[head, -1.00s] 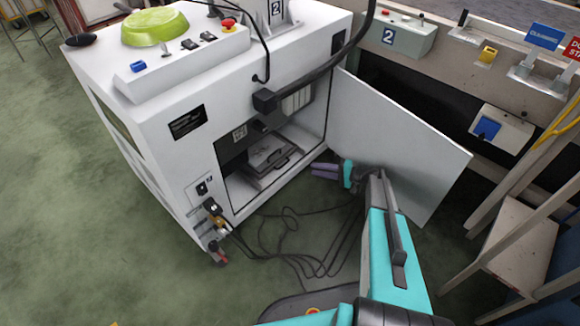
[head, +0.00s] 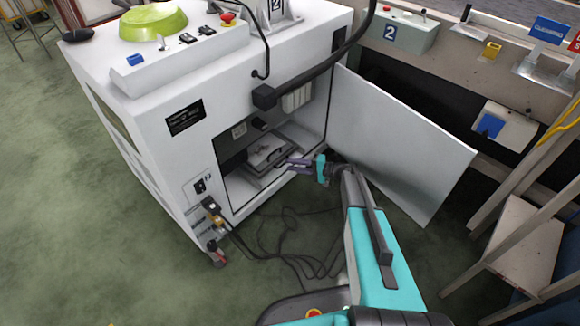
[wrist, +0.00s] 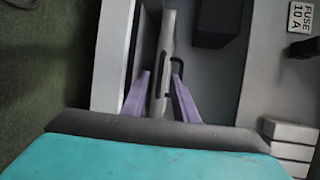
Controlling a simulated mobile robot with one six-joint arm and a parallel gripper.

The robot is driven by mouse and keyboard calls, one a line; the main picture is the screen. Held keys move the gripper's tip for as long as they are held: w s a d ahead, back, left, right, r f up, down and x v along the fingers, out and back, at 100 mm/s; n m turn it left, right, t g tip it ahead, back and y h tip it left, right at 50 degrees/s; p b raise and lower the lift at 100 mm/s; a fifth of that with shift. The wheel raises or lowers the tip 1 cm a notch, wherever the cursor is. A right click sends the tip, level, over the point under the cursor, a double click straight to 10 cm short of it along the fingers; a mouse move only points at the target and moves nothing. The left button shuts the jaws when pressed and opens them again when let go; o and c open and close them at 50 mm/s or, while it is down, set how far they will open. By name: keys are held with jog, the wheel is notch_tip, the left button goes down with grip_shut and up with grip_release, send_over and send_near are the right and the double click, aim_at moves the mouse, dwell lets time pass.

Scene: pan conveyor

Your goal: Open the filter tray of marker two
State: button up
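The marker two (head: 165,80) is a white cabinet with its lower door (head: 400,150) swung open to the right. The filter tray (head: 262,172) lies low inside, grey, with a dark handle (head: 277,154) on its front. My gripper (head: 290,163) is at the door opening, just in front of the tray, its purple fingers pointing at it. In the wrist view my gripper (wrist: 158,76) is open, with its fingers apart on either side of the tray's grey front edge and the dark handle (wrist: 177,68). Whether the fingers touch the handle cannot be told.
A dark block (wrist: 214,24) and a "FUSE 10 A" label (wrist: 302,18) show inside the cabinet. Cables (head: 290,235) lie on the floor below my arm. A wooden stand (head: 515,240) is at the right. Green floor is clear on the left.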

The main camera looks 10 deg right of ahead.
jog(key=shift+x, duration=0.95)
grip_shut()
dwell(0.7)
